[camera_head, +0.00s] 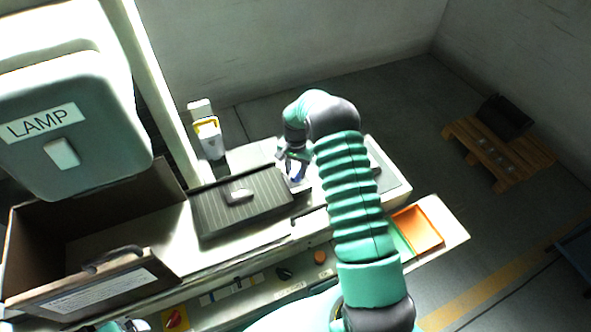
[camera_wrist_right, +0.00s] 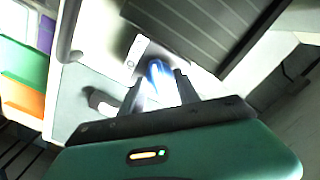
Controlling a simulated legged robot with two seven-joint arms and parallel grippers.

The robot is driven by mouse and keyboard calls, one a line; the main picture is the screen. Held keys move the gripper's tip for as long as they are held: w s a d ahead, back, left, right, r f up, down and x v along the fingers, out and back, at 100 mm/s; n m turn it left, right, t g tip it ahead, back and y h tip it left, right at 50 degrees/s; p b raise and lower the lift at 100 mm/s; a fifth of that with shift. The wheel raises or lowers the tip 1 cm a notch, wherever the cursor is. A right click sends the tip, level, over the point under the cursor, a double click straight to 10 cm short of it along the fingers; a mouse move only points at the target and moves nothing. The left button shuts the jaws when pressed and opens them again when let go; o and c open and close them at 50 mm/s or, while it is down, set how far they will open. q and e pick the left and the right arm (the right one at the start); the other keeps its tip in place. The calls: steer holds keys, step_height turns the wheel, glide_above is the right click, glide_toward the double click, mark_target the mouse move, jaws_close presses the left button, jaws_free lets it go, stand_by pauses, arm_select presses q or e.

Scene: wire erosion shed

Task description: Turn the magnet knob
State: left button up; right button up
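A ribbed dark plate (camera_head: 215,212), which looks like the magnetic chuck, lies on the machine bed with a small pale block (camera_head: 238,194) on it. At its right end is a small blue part (camera_head: 297,173), which may be the magnet knob. In the right wrist view the blue part (camera_wrist_right: 155,74) shows between my fingertips, beside the ribbed plate (camera_wrist_right: 200,32). My right gripper (camera_head: 293,165) points down there, its fingers (camera_wrist_right: 160,88) apart, one on each side of the blue part; contact cannot be told. Only a sliver, possibly my left gripper (camera_head: 135,325), shows at the lower left edge.
A large lamp housing (camera_head: 75,105) hangs at the upper left above an open brown box (camera_head: 95,225). An orange tray (camera_head: 418,230) sits to the right of my right arm. A bottle-like container (camera_head: 209,140) stands behind the bed. A pallet (camera_head: 497,155) is on the floor.

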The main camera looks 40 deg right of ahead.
mark_target(296, 171)
steer(key=shift+r, duration=0.1)
step_height(296, 171, up, 17)
steer(key=b, duration=0.3)
steer(key=shift+f, duration=0.2)
steer(key=shift+d, duration=0.1)
steer(key=s+a+f+n+t+b, duration=0.1)
steer(key=s+a+f+n+b, duration=0.2)
steer(key=a, duration=0.6)
steer(key=s+a+f+n+t+b, duration=0.1)
steer(key=s+a+f+n, duration=0.1)
steer(key=s+a+n, duration=0.45)
steer(key=s+a+f+n, duration=0.3)
steer(key=s+a+f, duration=0.1)
steer(key=s+a, duration=0.4)
steer(key=shift+a+f+t+b, duration=0.15)
steer(key=shift+a+t+b, duration=0.2)
steer(key=shift+a, duration=0.55)
